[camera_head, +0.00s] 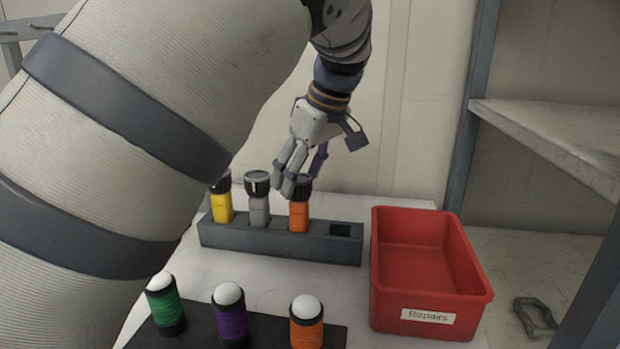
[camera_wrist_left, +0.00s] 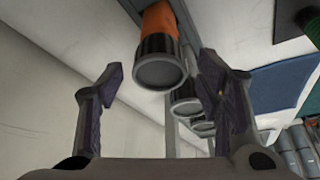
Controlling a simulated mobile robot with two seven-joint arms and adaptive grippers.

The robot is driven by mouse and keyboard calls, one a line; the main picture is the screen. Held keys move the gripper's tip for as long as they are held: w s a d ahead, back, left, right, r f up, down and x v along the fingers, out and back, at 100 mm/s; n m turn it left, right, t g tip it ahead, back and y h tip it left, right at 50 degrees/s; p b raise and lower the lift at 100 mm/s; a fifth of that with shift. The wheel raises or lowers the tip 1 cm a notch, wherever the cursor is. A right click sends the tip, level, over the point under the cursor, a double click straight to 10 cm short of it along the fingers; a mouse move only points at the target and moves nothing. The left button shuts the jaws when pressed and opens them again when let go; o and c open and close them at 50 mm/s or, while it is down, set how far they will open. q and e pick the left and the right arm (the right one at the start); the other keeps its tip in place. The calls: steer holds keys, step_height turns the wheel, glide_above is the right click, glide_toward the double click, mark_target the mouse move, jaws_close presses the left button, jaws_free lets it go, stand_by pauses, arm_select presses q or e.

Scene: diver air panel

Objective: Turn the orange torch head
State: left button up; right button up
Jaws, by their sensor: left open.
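The orange torch (camera_head: 299,216) stands upright in a dark grey rack (camera_head: 280,247), third from the left, with its black ribbed head (camera_head: 303,183) on top. My left gripper (camera_head: 296,184) is at that head, pointing down, with its fingers partly covering it. In the left wrist view the torch head (camera_wrist_left: 160,65) shows end-on between the two spread fingers of the left gripper (camera_wrist_left: 160,84). A gap shows on both sides of the head, so the gripper is open and holds nothing. My right gripper is not in view.
A grey torch (camera_head: 258,208) and a yellow torch (camera_head: 222,205) stand left in the rack; its right slot is empty. A red "Repairs" bin (camera_head: 428,305) stands to the right. Several white-topped cylinders, one purple (camera_head: 230,322), stand on a dark mat in front. My arm hides the left side.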

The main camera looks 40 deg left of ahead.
arm_select(q)
steer(key=shift+x, duration=0.75)
steer(key=c, duration=1.2)
steer(key=n+g, duration=0.1)
steer(key=n, duration=0.2)
steer(key=shift+f, duration=0.1)
steer(key=shift+n+g+h+b, duration=0.4)
steer(key=shift+n+g+b, duration=0.15)
steer(key=shift+n, duration=1.05)
steer(key=o, duration=1.2)
